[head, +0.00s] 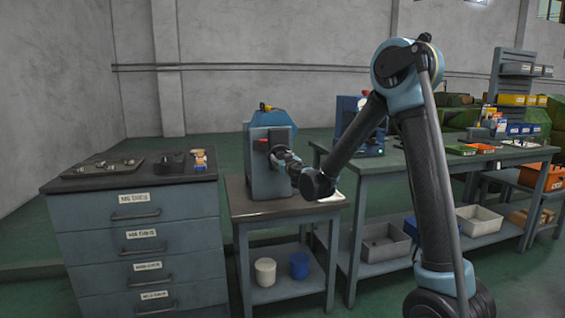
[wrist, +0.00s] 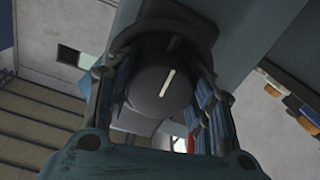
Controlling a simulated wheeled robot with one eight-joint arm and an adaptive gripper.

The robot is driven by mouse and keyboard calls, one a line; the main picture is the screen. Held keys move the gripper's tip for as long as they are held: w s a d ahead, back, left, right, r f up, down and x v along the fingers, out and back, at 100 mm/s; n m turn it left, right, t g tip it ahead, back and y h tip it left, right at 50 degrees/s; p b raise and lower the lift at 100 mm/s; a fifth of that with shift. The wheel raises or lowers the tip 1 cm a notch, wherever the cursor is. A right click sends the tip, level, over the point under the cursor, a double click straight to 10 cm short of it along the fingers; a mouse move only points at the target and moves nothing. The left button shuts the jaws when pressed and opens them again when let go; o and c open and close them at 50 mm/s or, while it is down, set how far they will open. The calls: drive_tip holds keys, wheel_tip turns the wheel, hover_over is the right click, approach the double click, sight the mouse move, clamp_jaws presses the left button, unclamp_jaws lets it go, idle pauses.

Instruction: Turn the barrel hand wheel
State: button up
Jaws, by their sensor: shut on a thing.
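The barrel hand wheel (wrist: 150,88) is a dark round knob with a white line on its face. In the wrist view it sits between the two fingers of my gripper (wrist: 160,100), which touch it on either side. The white line leans slightly to the right of upright. In the head view the blue-grey machine (head: 267,178) stands on a small table, and my gripper (head: 284,160) is against its right side. There the wheel is mostly hidden by my gripper.
A drawer cabinet (head: 140,240) stands on the left with tools on top. The small table (head: 280,210) has a white pot (head: 265,272) and a blue pot (head: 299,266) on its lower shelf. A long green-topped workbench (head: 440,160) stands on the right.

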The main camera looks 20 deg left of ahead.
drive_tip(key=n, duration=0.4)
drive_tip(key=shift+w+d+n, duration=0.1)
drive_tip(key=shift+n, duration=0.2)
drive_tip(key=n, duration=0.8)
drive_tip(key=shift+n, duration=0.4)
drive_tip(key=n, duration=0.4)
drive_tip(key=shift+n+h, duration=0.3)
drive_tip(key=n, duration=0.8)
drive_tip(key=shift+n, duration=0.4)
drive_tip(key=n, duration=0.4)
drive_tip(key=shift+t, duration=0.3)
drive_tip(key=shift+n, duration=2)
